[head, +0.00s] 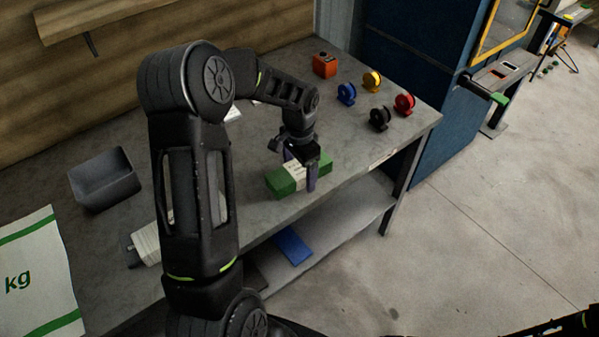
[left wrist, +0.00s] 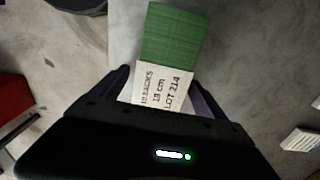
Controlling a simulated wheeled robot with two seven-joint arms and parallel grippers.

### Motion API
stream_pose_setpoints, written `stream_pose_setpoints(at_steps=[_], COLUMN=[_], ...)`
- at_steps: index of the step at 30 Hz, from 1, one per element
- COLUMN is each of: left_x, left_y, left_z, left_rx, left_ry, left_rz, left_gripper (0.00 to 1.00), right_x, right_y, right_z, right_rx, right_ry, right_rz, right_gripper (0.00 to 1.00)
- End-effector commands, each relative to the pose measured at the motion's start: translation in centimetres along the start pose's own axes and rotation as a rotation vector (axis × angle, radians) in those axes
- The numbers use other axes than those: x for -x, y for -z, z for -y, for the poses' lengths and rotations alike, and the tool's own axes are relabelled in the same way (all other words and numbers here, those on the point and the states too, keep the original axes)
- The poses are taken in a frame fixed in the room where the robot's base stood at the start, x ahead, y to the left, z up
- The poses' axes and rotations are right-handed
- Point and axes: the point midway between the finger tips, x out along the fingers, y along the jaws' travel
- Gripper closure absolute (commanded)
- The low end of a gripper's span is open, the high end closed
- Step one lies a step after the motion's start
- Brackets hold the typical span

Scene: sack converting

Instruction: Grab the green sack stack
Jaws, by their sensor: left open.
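The green sack stack (head: 284,183) lies on the grey workbench near its front edge, with a pale paper band around its middle. In the left wrist view the stack (left wrist: 173,40) shows its green end, and the band reads "10 sacks, 18 cm, lot 214". My left gripper (head: 300,172) is over the stack with its fingers open, one on each side of the banded part. In the left wrist view the fingers (left wrist: 160,92) flank the band, with the lower part of the stack hidden by the gripper body.
The workbench (head: 245,205) also holds an orange box (head: 324,65), blue (head: 346,94), yellow (head: 372,82), black (head: 380,118) and red (head: 404,104) spools, and a grey bin (head: 104,179). A blue item (head: 293,246) lies on the lower shelf. A white "kg" sack (head: 38,270) is at left.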

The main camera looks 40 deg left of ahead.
Motion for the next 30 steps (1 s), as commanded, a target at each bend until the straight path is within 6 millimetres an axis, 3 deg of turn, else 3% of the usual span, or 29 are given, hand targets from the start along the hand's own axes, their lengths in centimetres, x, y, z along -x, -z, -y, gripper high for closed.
stream_pose_setpoints(at_steps=[6, 30], left_x=[0.03, 0.04], left_y=[0.01, 0.01], left_z=[0.01, 0.01], left_rx=[0.0, 0.0], left_ry=[0.0, 0.0], left_rz=[0.0, 0.0], left_gripper=[0.17, 0.83], right_x=[0.0, 0.01], right_y=[-0.01, 0.0], right_z=[0.0, 0.0], right_rx=[0.0, 0.0], right_ry=[0.0, 0.0], right_rz=[0.0, 0.0], right_gripper=[0.07, 0.07])
